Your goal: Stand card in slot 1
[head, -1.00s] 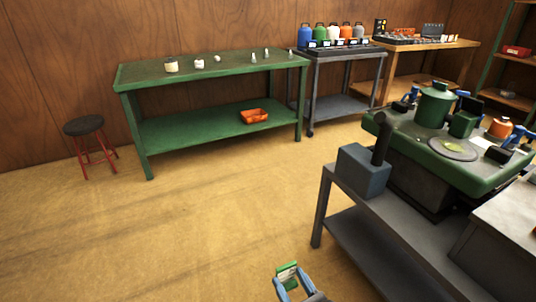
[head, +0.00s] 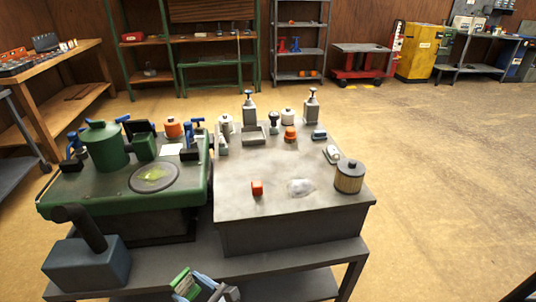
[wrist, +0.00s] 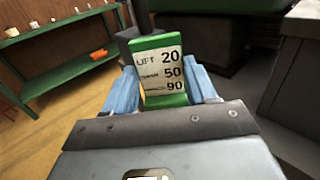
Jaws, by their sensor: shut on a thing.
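The card (wrist: 160,68) is green-edged with a white face marked "LIFT" and the numbers 20, 50 and 90. It stands upright between the blue fingers of my gripper (wrist: 162,90) in the wrist view, and the gripper is shut on it. In the head view, the card (head: 185,284) and my gripper (head: 198,286) show at the bottom edge, in front of the grey bench. The card is held in the air there, tilted in the picture. I cannot make out a slot marked 1 in any view.
The green mower deck (head: 65,190) with its engine stands beside a grey block-like table (head: 270,208) holding several bottles, a filter (head: 349,177) and small parts. A blue-grey box with a dark handle (head: 88,265) sits at front left. Open floor (head: 440,170) lies to the right.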

